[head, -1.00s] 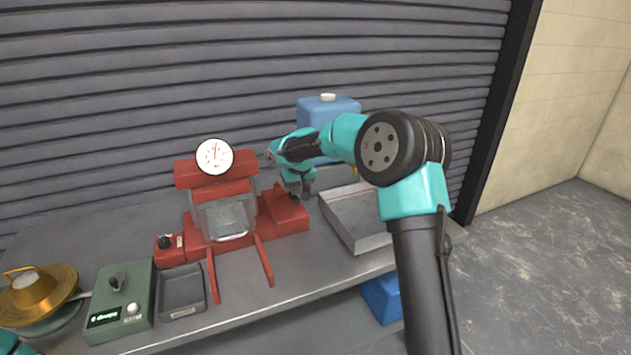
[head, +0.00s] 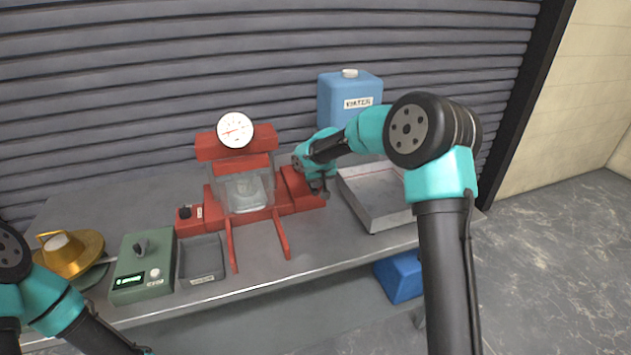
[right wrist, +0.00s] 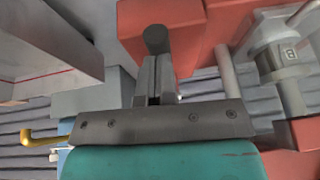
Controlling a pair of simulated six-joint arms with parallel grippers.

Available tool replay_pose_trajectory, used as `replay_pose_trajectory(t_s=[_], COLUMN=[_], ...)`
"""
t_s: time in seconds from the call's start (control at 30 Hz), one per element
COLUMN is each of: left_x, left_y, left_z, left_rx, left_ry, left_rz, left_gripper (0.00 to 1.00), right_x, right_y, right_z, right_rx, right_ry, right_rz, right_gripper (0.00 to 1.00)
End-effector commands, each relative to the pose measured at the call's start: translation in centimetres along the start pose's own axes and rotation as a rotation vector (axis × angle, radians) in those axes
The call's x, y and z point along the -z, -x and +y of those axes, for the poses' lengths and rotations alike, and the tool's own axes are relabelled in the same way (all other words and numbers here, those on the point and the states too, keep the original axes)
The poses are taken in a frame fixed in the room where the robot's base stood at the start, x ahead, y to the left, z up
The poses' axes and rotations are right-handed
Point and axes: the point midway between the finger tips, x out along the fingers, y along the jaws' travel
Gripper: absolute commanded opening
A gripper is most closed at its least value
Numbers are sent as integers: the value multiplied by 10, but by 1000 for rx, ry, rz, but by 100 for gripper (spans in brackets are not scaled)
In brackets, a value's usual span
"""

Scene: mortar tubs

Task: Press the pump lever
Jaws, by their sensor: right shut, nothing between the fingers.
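The red press (head: 236,200) stands on the bench, with a round white gauge (head: 235,130) on top and a clear chamber in its frame. My right gripper (head: 321,191) is at the red block (head: 299,188) on the press's right side. In the right wrist view its fingers (right wrist: 154,82) are shut with nothing between them. A dark round knob (right wrist: 156,39), apparently the pump lever's end, is right at the fingertips; I cannot tell if they touch. The rest of the lever is hidden. My left arm shows at lower left; its gripper is out of view.
A grey metal tray (head: 375,218) lies just right of my right gripper, with a blue water container (head: 348,100) behind. A green device (head: 143,267), a dark small tray (head: 201,276) and a brass-coloured piece (head: 70,253) are left. A ribbed shutter closes off the back.

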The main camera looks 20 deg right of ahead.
Motion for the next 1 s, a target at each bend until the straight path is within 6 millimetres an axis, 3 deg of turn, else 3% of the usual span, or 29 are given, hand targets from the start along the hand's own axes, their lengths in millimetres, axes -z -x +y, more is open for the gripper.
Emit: replay_pose_trajectory(t_s=[0.17,0.37,0.6,1.0], left_x=[0,0,0,0], left_y=[0,0,0,0], left_z=[0,0,0,0], left_rx=[0,0,0,0], left_ry=[0,0,0,0], left_rz=[0,0,0,0], left_gripper=[43,43,43,43], right_x=[-5,-3,9,-5], right_y=[-6,2,38,112], right_z=[0,2,9,8], right_rx=[0,-1,-2,-1], right_ry=[-1,-2,-7,-5], right_rz=[-14,-13,-1,1], right_gripper=[0,0,0,0])
